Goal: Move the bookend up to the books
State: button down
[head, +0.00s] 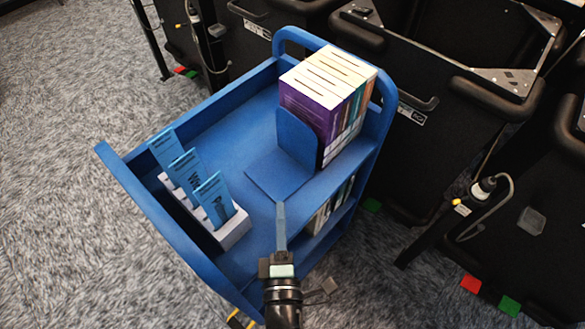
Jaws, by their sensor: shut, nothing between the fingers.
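A blue L-shaped bookend (294,136) stands on the top shelf of the blue cart. Its upright plate is right by the purple cover of the nearest book, and its flat base reaches toward the front left. I cannot tell whether plate and cover touch. A row of books (345,75) stands upright at the cart's far end. My gripper (281,207) is shut and empty, its narrow fingertips at the near corner of the bookend's base. Whether they touch the base is unclear.
A white holder (232,232) with several blue cards (214,199) stands on the left of the same shelf. The blue cart (235,115) has raised sides and end frames. More books (328,207) sit on the lower shelf. Black sorter units (440,90) stand behind and right.

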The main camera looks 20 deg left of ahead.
aim_at(299, 153)
jog(key=shift+w+a, duration=0.3)
jog(key=x, duration=0.9)
jog(key=shift+w, duration=0.1)
jog(key=shift+w+d+p, duration=0.2)
jog(key=shift+w, duration=0.35)
jog(key=shift+w+d+p, duration=0.2)
jog(key=shift+w, duration=0.35)
jog(key=shift+w+d, duration=0.3)
jog(key=shift+w, duration=0.45)
jog(key=shift+w+d, duration=0.2)
jog(key=shift+w, duration=0.35)
jog(key=shift+w+d+f, duration=0.15)
jog(key=shift+w+d, duration=0.05)
jog(key=shift+w, duration=0.3)
jog(key=shift+s, duration=0.1)
jog(key=shift+a, duration=0.1)
